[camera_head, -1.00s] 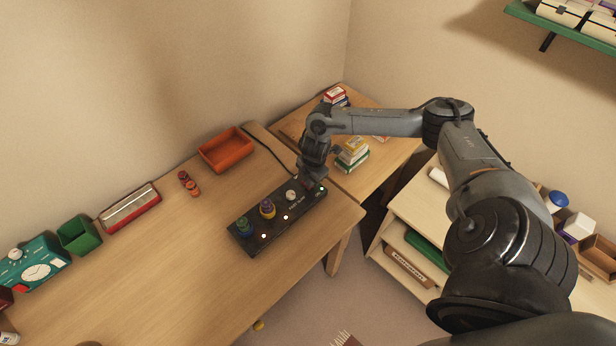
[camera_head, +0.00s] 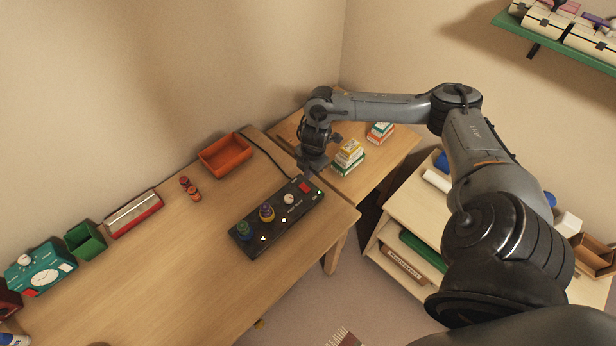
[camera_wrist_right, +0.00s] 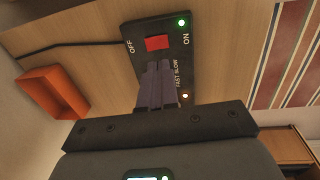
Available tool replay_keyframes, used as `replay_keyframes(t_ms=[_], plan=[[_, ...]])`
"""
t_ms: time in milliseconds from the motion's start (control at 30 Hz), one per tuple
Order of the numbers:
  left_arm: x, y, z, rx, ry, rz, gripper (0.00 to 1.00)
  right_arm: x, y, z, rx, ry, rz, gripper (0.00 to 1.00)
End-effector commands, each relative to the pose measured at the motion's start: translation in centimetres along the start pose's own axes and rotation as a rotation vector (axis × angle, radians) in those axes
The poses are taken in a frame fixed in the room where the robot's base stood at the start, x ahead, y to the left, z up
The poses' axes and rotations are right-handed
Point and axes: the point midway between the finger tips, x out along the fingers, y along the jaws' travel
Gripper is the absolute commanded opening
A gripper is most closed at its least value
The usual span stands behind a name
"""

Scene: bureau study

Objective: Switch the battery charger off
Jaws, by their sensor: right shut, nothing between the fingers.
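The black battery charger (camera_head: 268,238) lies on the wooden desk, with batteries standing in its left part and a pale knob (camera_head: 289,199) right of them. Its red switch (camera_head: 304,187) is at the far right end. In the right wrist view the red switch (camera_wrist_right: 157,43) sits between the printed words OFF and ON, and a green light (camera_wrist_right: 182,22) glows at the ON-side corner. My right gripper (camera_head: 308,174) is shut and empty, just behind the switch in the head view; its fingers (camera_wrist_right: 157,85) cover part of the charger's face. My left gripper is out of view.
An orange tray (camera_head: 226,155) stands on the desk behind the charger, and a dark cable runs from the charger. Small boxes (camera_head: 348,157) stand on the side table to the right. Desk in front of the charger is clear.

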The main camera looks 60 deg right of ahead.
Motion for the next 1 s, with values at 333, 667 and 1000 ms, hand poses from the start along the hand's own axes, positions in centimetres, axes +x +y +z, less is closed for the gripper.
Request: replay_keyframes(t_ms=[333, 667, 1000], plan=[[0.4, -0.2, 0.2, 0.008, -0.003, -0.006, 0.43, -4.7, 0.0, 0.0, 0.0, 0.0, 0.002, 0.0], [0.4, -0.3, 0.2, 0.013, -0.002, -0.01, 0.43, -5.4, 0.0, 0.0, 0.001, 0.0, 0.0, 0.0], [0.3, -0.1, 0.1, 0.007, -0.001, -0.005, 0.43, -5.5, 0.8, 1.5, -0.031, -0.052, 0.02, 0.0]])
